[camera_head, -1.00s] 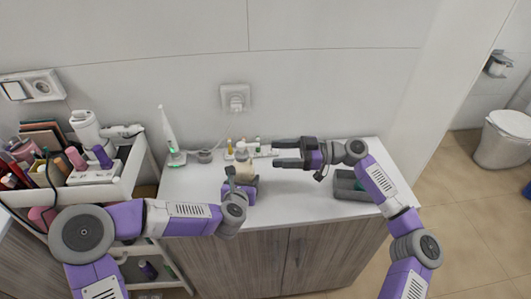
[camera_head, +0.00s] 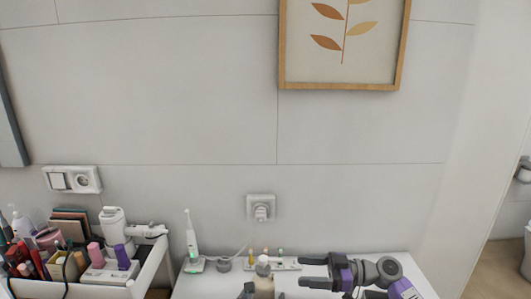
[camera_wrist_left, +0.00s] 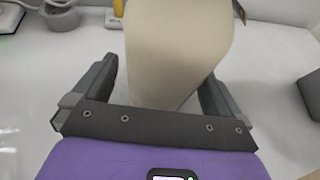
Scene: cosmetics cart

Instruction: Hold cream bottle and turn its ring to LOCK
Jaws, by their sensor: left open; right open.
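The cream bottle (camera_head: 264,285) stands at the bottom edge of the head view, beige with a white top (camera_head: 262,265). Its lower part is cut off there. In the left wrist view its beige body (camera_wrist_left: 175,50) fills the space between the fingers of my left gripper (camera_wrist_left: 160,85). Those fingers are open, one on each side of it; whether either touches it I cannot tell. My right gripper (camera_head: 303,272) is open and empty, to the right of the bottle, its fingers pointing left. The ring and any LOCK mark are too small to read.
A green-lit electric toothbrush (camera_head: 191,240) and a power strip (camera_head: 285,264) stand behind on the white counter. A cart (camera_head: 150,270) full of cosmetics and a hair dryer is at left. A socket with a plug (camera_head: 261,208) is on the wall.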

